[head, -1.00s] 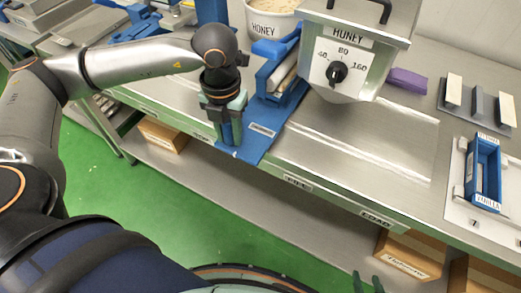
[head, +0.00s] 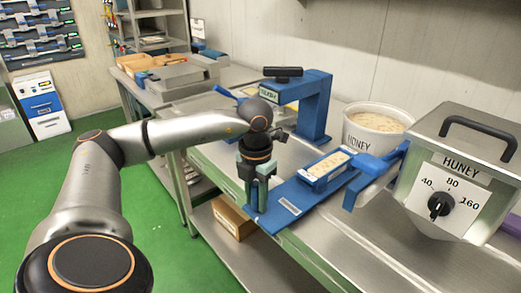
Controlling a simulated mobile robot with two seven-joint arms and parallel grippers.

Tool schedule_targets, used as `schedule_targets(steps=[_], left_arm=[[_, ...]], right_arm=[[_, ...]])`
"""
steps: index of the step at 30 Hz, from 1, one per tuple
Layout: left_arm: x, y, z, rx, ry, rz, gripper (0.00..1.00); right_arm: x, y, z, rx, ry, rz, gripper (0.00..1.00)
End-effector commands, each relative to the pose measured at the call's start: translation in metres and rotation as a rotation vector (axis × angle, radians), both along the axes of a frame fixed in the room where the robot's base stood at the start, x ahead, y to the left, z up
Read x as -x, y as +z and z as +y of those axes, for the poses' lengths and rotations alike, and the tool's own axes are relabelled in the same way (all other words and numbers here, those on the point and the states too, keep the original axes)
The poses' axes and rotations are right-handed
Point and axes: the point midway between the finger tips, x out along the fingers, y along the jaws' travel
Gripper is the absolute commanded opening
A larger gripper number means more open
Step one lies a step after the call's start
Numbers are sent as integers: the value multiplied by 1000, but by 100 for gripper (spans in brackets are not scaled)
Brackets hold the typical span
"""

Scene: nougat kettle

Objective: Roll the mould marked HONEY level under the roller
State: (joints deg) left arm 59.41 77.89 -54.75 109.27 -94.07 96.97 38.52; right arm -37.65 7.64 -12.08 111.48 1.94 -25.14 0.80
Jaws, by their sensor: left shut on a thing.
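A blue mould (head: 325,171) filled with pale, speckled nougat lies on a long blue board (head: 278,208) on the steel bench. Its small label is too small to read. My left gripper (head: 258,208) points down at the board's near end, left of the mould and apart from it. It is shut on what looks like a grip at that end, mostly hidden by its fingers. A blue bracket (head: 370,184) stands just right of the mould. I cannot make out a roller clearly. My right gripper is out of view.
A kettle marked HONEY (head: 372,130) stands behind the mould. A steel dial box (head: 458,175) stands at right. A blue arch (head: 314,100) stands behind the board. A cardboard box (head: 233,218) sits on the lower shelf.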

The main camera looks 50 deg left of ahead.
Motion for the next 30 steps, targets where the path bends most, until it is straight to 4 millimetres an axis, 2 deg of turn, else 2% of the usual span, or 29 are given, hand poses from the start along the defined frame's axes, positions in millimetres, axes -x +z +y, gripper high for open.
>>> schedule_targets(steps=[7,8,15,24,26,30], left_arm=[[-1,1,0,0,0,-5,0],[-1,1,0,0,0,-5,35],[-1,0,0,1,0,-3,62],[-1,3,0,1,0,-2,62],[-1,8,0,1,0,-3,62],[-1,30,0,2,-1,-6,62]], right_arm=[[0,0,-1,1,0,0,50],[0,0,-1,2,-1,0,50],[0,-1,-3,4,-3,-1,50],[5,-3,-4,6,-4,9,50],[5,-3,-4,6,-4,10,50],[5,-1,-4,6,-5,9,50]])
